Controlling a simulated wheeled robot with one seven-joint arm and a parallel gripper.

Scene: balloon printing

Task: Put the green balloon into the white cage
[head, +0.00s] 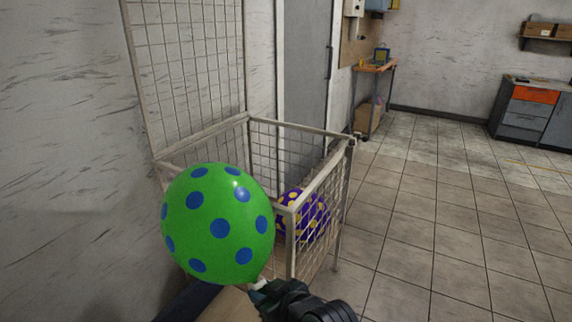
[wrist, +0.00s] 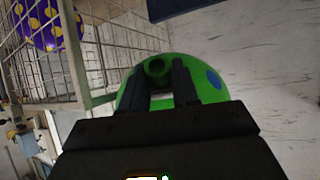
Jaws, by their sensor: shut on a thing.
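The green balloon (head: 217,228) with blue dots is in front of the cage in the head view. It also shows in the wrist view (wrist: 190,92), past the fingers. My gripper (head: 260,288) is shut on the balloon's neck end, at its lower right in the head view; the two dark fingers (wrist: 163,85) flank the green neck in the wrist view. The white cage (head: 318,183) is a wire-mesh box with an open top and a raised mesh panel at the back. The balloon hides the cage's near left part. From this view I cannot tell whether the balloon touches the cage.
A purple balloon with yellow dots (head: 305,214) lies inside the cage and shows in the wrist view (wrist: 47,24). A grey door (head: 305,75) is behind the cage. Tiled floor (head: 405,230) to the right is clear. A workbench (head: 375,68) and drawers (head: 527,110) stand farther back.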

